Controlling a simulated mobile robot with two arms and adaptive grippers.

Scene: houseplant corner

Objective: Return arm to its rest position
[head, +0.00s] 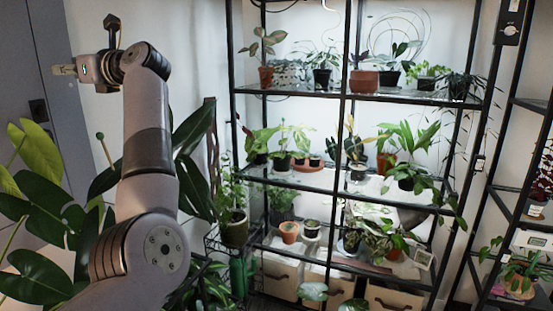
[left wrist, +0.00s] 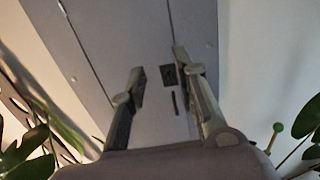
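My left arm (head: 148,165) rises from the bottom left of the head view and bends at the top toward the left. My left gripper (head: 62,70) points left, toward a grey door or cabinet panel (head: 50,130). In the left wrist view its two fingers (left wrist: 158,82) stand apart with nothing between them. The grey panel (left wrist: 110,30) with a dark handle plate fills the view behind the fingers. My right gripper is in neither view.
A large-leaved plant (head: 40,200) stands beside and behind my left arm. A black metal shelf (head: 345,97) with several potted plants fills the middle. Another black rack (head: 515,190) stands at the right. Drawers (head: 395,298) sit at the shelf's bottom.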

